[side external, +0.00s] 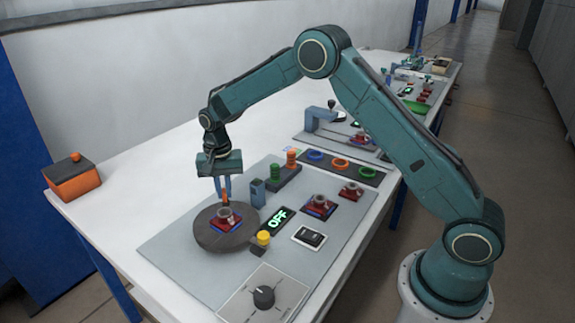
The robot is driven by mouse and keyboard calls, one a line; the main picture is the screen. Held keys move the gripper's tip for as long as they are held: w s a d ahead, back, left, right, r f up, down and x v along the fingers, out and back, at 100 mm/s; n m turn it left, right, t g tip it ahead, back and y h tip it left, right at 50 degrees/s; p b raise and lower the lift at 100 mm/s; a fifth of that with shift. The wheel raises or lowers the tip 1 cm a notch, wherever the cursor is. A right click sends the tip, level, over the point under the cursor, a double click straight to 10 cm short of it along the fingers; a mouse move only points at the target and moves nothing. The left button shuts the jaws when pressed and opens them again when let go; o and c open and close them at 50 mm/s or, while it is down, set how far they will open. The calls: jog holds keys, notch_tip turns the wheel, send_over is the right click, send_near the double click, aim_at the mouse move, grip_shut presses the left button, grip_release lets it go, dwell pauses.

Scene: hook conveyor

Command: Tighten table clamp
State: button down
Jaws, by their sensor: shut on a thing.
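My gripper (223,190) points down over a dark round turntable (208,238) at the front left of the grey board. Its blue fingers are shut on a small orange piece (225,198). Directly under it, a red and blue block with a grey round top (226,218) sits on the turntable. I cannot tell whether the orange piece touches the block. A blue clamp-like frame (318,113) with a dark knob on top (331,103) stands on a second board behind; I cannot tell if it is the table clamp.
Near the gripper are a blue post (258,192), a rack with green and orange pegs (283,176), a yellow button (264,238) and a display reading OFF (277,221). A dark knob (263,296) is in front. An orange box (72,180) stands at the table's left edge.

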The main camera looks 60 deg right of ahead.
aim_at(224, 191)
jog(key=c, duration=1.5)
grip_release()
jog(key=shift+r, duration=0.2)
jog(key=shift+r, duration=6.8)
